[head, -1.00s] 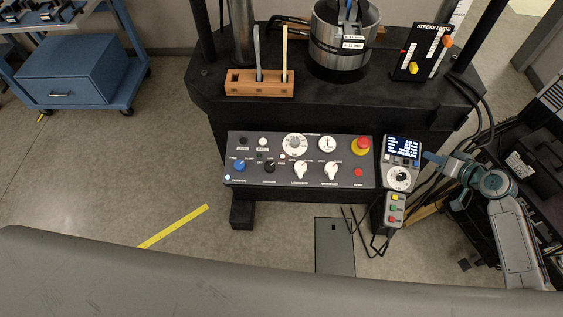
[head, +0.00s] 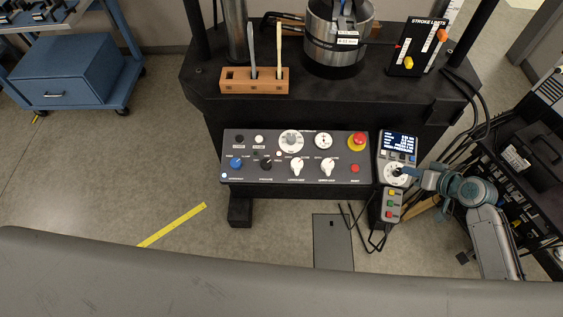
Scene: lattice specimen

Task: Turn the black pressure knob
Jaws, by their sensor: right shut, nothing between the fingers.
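The black pressure knob (head: 266,163) is on the lower row of the dark control panel (head: 345,174), between a blue knob (head: 236,163) and a white knob (head: 297,168). Its white pointer mark is too small to read exactly. My right gripper (head: 404,172) is shut and empty. Its tips are at the white dial (head: 393,174) of the handheld pendant, right of the panel, and cover the dial's right part. I cannot tell whether they touch it. The black knob is well to the left of this gripper and unobstructed. My left gripper is not in view.
A red stop button (head: 357,141) stands at the panel's upper right. The pendant's coloured buttons (head: 391,205) and loose cables (head: 372,236) lie below the dial. A wooden tool block (head: 254,87) stands on the black machine base behind. Floor space in front of the panel is mostly clear.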

